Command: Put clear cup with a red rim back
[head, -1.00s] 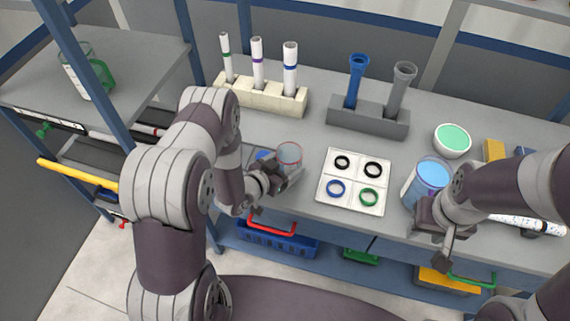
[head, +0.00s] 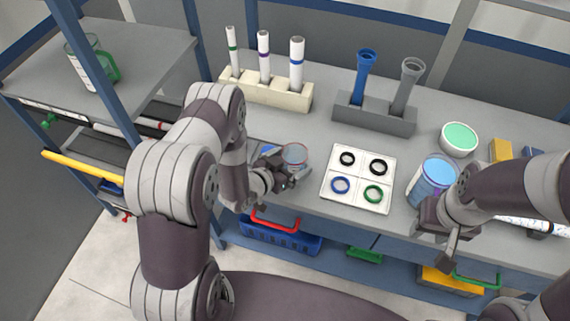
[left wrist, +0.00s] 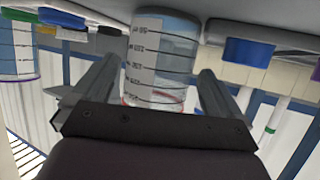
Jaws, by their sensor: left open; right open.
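The clear cup with a red rim (head: 295,155) stands upright on the grey table, left of the white ring tray. My left gripper (head: 287,178) is open at the cup's near side. In the left wrist view the cup (left wrist: 160,62), with dark measuring marks, shows upside down between the two open fingers (left wrist: 157,78); its red rim is nearest the palm. Whether a finger touches it I cannot tell. My right gripper (head: 436,222) is open beside the cup of blue liquid (head: 432,184); its fingers are partly hidden.
The white tray (head: 333,200) holds black, blue and green rings. Behind stand a cream rack (head: 262,92) with capped tubes and a grey rack (head: 374,113) with two tubes. A green-filled bowl (head: 459,138) is at right. A side shelf (head: 150,50) holds a green-handled jug (head: 92,62).

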